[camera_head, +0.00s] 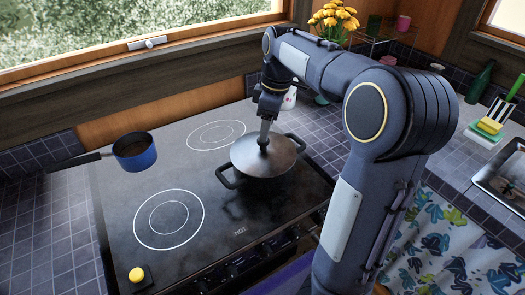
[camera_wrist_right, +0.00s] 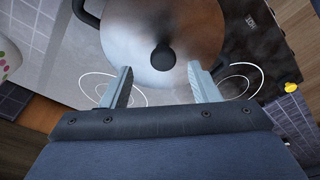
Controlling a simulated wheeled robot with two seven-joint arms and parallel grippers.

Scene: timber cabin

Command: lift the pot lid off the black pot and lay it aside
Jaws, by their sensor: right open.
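The black pot (camera_head: 234,184) stands on the right side of the stove top, with a dark handle on its left side. The grey metal pot lid (camera_head: 278,158) sits on it, with a dark knob at its centre. In the right wrist view the lid (camera_wrist_right: 140,30) fills the upper middle and its black knob (camera_wrist_right: 163,57) shows just beyond the fingertips. My right gripper (camera_head: 264,140) comes down from above at the knob; its fingers (camera_wrist_right: 160,82) are spread apart with nothing held between them. My left gripper is in neither view.
A blue saucepan (camera_head: 136,160) with a long dark handle sits at the stove's left edge. A yellow button (camera_head: 136,275) is at the front left. A yellow flower bunch (camera_head: 333,17) stands behind my arm. The stove's front left (camera_head: 190,255) is clear.

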